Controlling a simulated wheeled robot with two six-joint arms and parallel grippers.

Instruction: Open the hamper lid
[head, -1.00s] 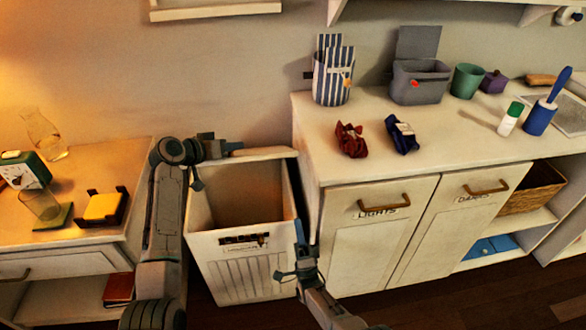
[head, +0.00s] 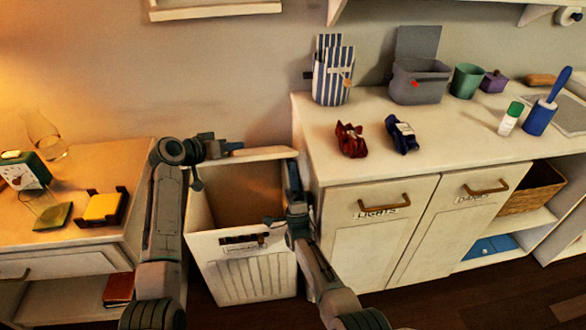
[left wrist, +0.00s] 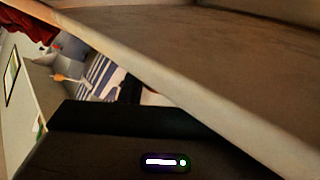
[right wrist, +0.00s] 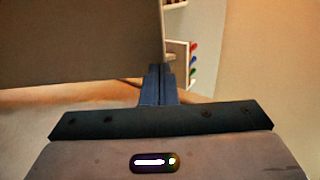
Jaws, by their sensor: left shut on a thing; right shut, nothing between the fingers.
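The white hamper (head: 245,280) stands on the floor between two cabinets, with its empty-looking inside visible. Its lid (head: 258,153) is raised at the back, its pale edge showing in the head view. My left gripper (head: 232,148) is shut on the lid's edge at the upper left; the lid's panel (left wrist: 230,60) fills much of the left wrist view. My right gripper (head: 291,166) is shut and empty at the hamper's right side, pointing up and in front of its opening. Its closed fingers (right wrist: 158,85) show in the right wrist view, below a broad flat panel (right wrist: 75,40).
The right cabinet (head: 345,250) stands close beside the hamper; on it are a striped holder (head: 332,80), a grey bin (head: 418,85), a red cloth (head: 350,140) and a blue cloth (head: 402,134). The left nightstand (head: 75,243) holds a clock (head: 24,171) and a yellow pad (head: 101,207).

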